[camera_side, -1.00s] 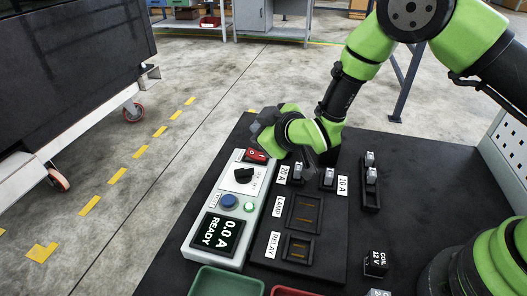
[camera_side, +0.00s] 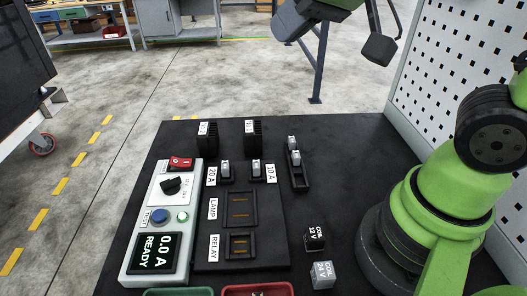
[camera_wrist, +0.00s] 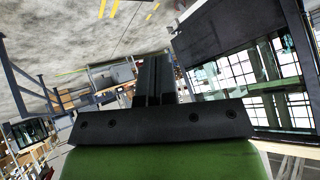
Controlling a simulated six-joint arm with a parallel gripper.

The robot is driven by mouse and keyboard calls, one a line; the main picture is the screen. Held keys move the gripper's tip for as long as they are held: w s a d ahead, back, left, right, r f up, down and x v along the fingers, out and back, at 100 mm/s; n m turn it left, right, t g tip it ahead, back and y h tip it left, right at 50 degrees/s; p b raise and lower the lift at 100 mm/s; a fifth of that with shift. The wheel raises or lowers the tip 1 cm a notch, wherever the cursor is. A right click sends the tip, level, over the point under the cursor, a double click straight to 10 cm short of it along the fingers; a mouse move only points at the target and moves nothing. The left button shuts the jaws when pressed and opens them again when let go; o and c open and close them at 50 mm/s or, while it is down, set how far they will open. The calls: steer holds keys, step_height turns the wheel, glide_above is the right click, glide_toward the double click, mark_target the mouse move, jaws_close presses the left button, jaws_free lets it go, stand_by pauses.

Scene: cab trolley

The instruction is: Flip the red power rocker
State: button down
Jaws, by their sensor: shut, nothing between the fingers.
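The red power rocker (camera_side: 181,163) sits at the far end of the pale control panel (camera_side: 130,262) in the side view. Its white marks show, but which side is pressed is too small to tell. The panel display (camera_side: 153,252) reads 0.0 A READY, and the small green lamp (camera_side: 182,216) looks lit. Nothing touches the rocker. In the wrist view, my gripper (camera_wrist: 153,65) shows two dark fingers together, shut and empty, with distant floor and workshop behind them. My arm end is high at the top of the side view, well away from the panel and partly cut off.
A black rotary knob (camera_side: 171,184) and a blue button (camera_side: 159,216) share the panel. To its right are the 20 A and 10 A fuses (camera_side: 256,168), lamp and relay sockets (camera_side: 240,208), and two loose coil blocks (camera_side: 314,239). A perforated wall (camera_side: 450,70) bounds the right.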

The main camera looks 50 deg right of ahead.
steer(key=s+d+m+g, duration=0.1)
steer(key=s+m, duration=0.1)
steer(key=s, duration=0.8)
steer(key=c, duration=1.5)
jaws_free()
steer(key=shift+s, duration=0.45)
steer(key=shift+c, duration=0.2)
steer(key=o, duration=0.4)
steer(key=shift+s+f+m, duration=0.1)
steer(key=shift+m, duration=0.2)
steer(key=shift+o, duration=1.4)
steer(key=m+g+y, duration=0.1)
steer(key=m+g, duration=0.3)
steer(key=m, duration=1.9)
glide_above(188, 162)
steer(key=s+d, duration=0.3)
step_height(188, 162, down, 19)
steer(key=x, duration=0.9)
steer(key=shift+s+a, duration=0.15)
